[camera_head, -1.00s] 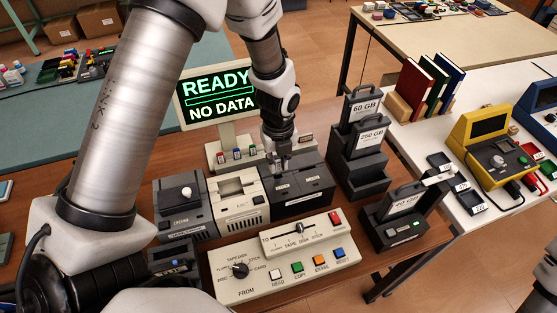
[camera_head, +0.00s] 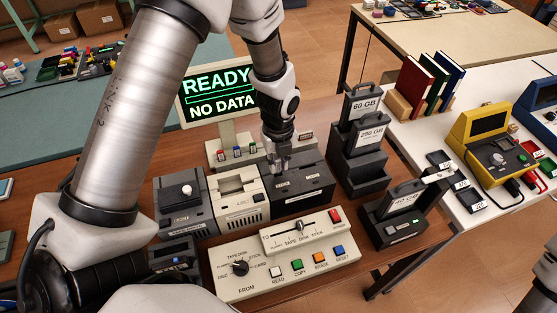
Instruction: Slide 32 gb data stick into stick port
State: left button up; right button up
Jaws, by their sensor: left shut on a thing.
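My left gripper (camera_head: 279,164) points down over the back edge of the dark double-slot machine (camera_head: 298,187), just right of the small stick rack. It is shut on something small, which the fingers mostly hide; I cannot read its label. I cannot tell for sure which opening is the stick port. My right gripper is not in view.
The screen (camera_head: 218,95) reads READY, NO DATA. A cream machine (camera_head: 240,203) and a grey one (camera_head: 185,213) stand left of the dark machine. The control panel (camera_head: 233,285) lies in front. Tall cartridges (camera_head: 361,103) stand right of my gripper.

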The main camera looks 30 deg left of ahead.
pick_arm(q)
jog(key=shift+f+b, duration=0.35)
jog(key=shift+f, duration=0.65)
jog(key=o, duration=0.8)
notch_tip(320, 180, up, 8)
jog(key=p, duration=0.8)
jog(key=shift+r, duration=0.15)
